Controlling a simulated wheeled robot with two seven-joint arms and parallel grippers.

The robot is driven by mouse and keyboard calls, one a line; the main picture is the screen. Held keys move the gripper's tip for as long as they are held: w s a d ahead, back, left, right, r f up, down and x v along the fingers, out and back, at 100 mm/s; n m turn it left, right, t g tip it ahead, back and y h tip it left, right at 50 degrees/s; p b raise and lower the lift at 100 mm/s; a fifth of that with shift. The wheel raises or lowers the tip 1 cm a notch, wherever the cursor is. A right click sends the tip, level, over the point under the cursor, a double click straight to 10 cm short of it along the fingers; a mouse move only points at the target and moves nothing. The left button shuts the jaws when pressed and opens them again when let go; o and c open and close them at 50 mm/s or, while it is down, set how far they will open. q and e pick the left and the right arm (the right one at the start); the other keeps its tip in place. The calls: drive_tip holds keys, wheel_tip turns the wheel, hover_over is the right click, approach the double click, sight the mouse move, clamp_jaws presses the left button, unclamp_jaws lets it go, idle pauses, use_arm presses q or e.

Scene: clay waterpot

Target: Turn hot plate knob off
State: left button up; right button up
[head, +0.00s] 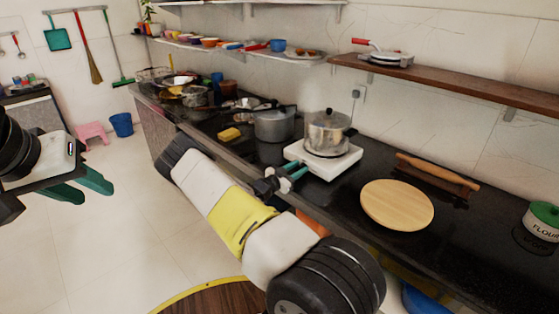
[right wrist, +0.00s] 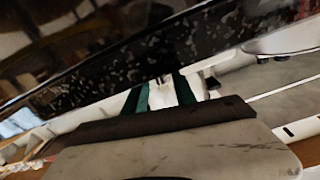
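The white hot plate (head: 343,168) sits on the dark counter with a steel pot (head: 327,132) on top. Its knob is not clearly seen in the head view, where my right gripper (head: 292,176) is close to the plate's front left edge. In the right wrist view the two teal fingers of my right gripper (right wrist: 161,94) stand apart, with a pale surface and a small dark detail between them. I cannot tell whether they touch the knob. My left gripper (head: 92,186) is open and empty over the floor at the left.
A grey cooker (head: 274,125) and a yellow sponge (head: 230,134) lie left of the hot plate. A round wooden board (head: 397,204) and a rolling pin (head: 438,171) lie to its right. The counter's front edge passes close to my right arm.

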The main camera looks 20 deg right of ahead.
clamp_jaws()
drive_tip(key=shift+w+n, duration=0.1)
drive_tip(key=shift+n, duration=0.9)
unclamp_jaws()
drive_tip(key=shift+a, duration=0.15)
drive_tip(key=v, duration=0.7)
drive_tip(key=shift+a, duration=0.35)
